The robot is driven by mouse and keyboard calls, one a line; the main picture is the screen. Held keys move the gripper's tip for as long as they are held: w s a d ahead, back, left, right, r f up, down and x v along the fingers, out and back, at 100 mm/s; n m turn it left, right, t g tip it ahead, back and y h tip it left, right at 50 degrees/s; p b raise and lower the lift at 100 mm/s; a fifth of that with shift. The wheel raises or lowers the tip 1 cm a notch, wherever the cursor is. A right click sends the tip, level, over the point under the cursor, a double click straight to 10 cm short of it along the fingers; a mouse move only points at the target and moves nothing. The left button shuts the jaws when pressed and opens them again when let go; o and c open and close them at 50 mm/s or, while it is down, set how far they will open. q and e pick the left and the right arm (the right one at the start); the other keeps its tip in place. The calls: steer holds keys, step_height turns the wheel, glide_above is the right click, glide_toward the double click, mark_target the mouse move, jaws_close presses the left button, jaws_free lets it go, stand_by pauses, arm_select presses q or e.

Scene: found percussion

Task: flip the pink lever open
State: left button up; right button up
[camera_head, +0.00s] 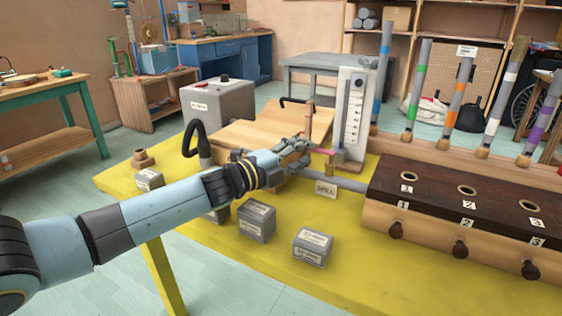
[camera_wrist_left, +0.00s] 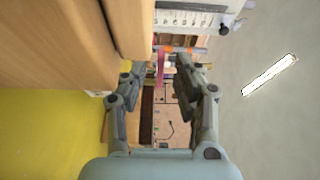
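The pink lever (camera_head: 324,151) is a short thin bar at the foot of the white gauge panel (camera_head: 352,115), on the yellow table. It also shows as a pink strip (camera_wrist_left: 161,66) in the left wrist view, between my fingertips in the picture. My left gripper (camera_head: 300,152) reaches in from the left, close to the lever. In the left wrist view its two fingers (camera_wrist_left: 160,72) stand apart, with a gap on both sides of the pink strip. I see no contact with the lever. My right gripper is not in view.
A wooden board (camera_head: 243,133) and grey box (camera_head: 218,103) stand behind my left arm. A grey pipe (camera_head: 335,182) with a label runs to the dark-topped wooden block (camera_head: 450,190) at right. Small grey blocks (camera_head: 256,221) sit on the yellow table (camera_head: 350,275), whose front is mostly clear.

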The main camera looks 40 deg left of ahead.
arm_select(q)
steer(key=s+a, duration=0.1)
steer(key=s, duration=0.8)
steer(key=shift+s+a, duration=0.15)
steer(key=shift+a, duration=0.15)
